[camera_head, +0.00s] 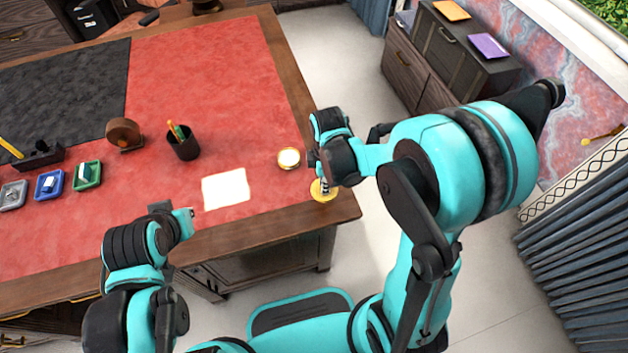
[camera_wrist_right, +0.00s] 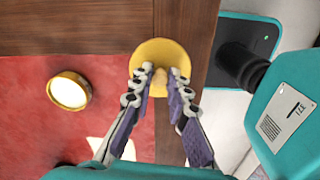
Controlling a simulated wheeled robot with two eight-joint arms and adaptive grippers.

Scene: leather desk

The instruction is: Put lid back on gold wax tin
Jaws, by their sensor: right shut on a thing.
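The gold wax tin (camera_head: 289,158) stands open on the red desk top near the right edge, its pale wax showing. In the right wrist view the tin (camera_wrist_right: 69,91) is to the left of my gripper. The gold lid (camera_head: 323,191) is at the desk's wooden border by the front right corner. My right gripper (camera_head: 322,181) is shut on the lid's knob; in the wrist view the lid (camera_wrist_right: 160,56) shows beyond the fingers (camera_wrist_right: 160,82). Whether the lid touches the wood, I cannot tell. My left gripper (camera_head: 184,218) is by the desk's front edge, its fingers unclear.
A white paper sheet (camera_head: 226,188) lies left of the tin. A black pen cup (camera_head: 184,145), a brown round holder (camera_head: 124,134) and small coloured trays (camera_head: 87,175) stand farther left. The red surface (camera_head: 247,144) between cup and tin is clear.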

